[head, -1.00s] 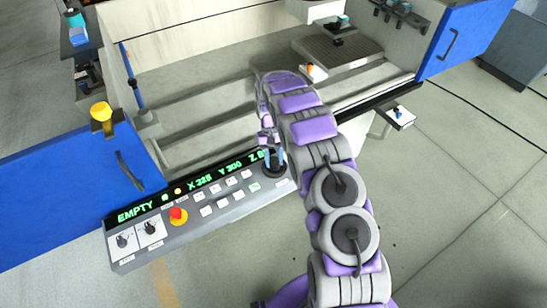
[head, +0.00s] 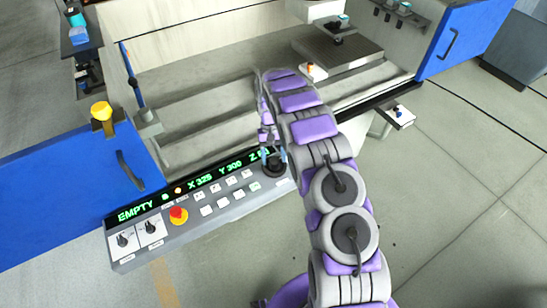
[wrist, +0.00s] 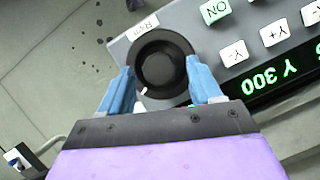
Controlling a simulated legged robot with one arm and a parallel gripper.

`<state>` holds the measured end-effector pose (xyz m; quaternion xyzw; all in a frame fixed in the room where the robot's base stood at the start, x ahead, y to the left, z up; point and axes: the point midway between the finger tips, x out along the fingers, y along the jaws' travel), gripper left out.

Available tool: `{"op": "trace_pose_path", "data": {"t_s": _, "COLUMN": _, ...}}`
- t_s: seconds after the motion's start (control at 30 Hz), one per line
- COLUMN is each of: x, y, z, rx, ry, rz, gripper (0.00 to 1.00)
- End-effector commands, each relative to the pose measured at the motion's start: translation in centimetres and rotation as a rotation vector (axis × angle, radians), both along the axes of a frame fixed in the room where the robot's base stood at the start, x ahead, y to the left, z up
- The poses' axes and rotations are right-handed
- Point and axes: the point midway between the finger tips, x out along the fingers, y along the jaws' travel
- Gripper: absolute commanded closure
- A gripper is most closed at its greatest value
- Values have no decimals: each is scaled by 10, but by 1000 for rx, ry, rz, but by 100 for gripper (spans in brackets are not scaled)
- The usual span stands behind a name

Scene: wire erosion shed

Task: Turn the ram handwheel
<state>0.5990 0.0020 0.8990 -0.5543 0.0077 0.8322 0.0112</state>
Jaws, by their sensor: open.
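The ram handwheel (wrist: 160,63) is a black round knob with a white index mark, labelled "Ram", at the end of the control panel. In the head view the handwheel (head: 274,168) shows at the panel's right end, partly hidden by my gripper (head: 273,156). In the wrist view my gripper (wrist: 160,85) has its two blue fingers on either side of the knob's lower part, open around it. Whether the fingertips touch the knob I cannot tell.
The grey control panel (head: 222,224) carries a red-and-yellow stop button (head: 178,215), white keys and a green display reading EMPTY, X 325, Y 300. A green ON key (wrist: 215,10) lies close to my right finger. Blue doors (head: 70,190) flank the machine.

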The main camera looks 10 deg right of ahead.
Motion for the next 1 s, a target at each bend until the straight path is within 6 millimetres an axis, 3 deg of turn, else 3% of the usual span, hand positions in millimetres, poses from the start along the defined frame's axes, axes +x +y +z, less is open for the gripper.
{"op": "trace_pose_path", "data": {"t_s": 0.47, "x": 33, "y": 0, "z": 76, "rx": 0, "ry": -5, "rz": 0, "gripper": 36}}
{"op": "trace_pose_path", "data": {"t_s": 0.9, "x": 53, "y": 1, "z": 128, "rx": 0, "ry": -2, "rz": 1, "gripper": 36}}
{"op": "trace_pose_path", "data": {"t_s": 1.0, "x": 54, "y": -1, "z": 132, "rx": 0, "ry": 2, "rz": 0, "gripper": 36}}
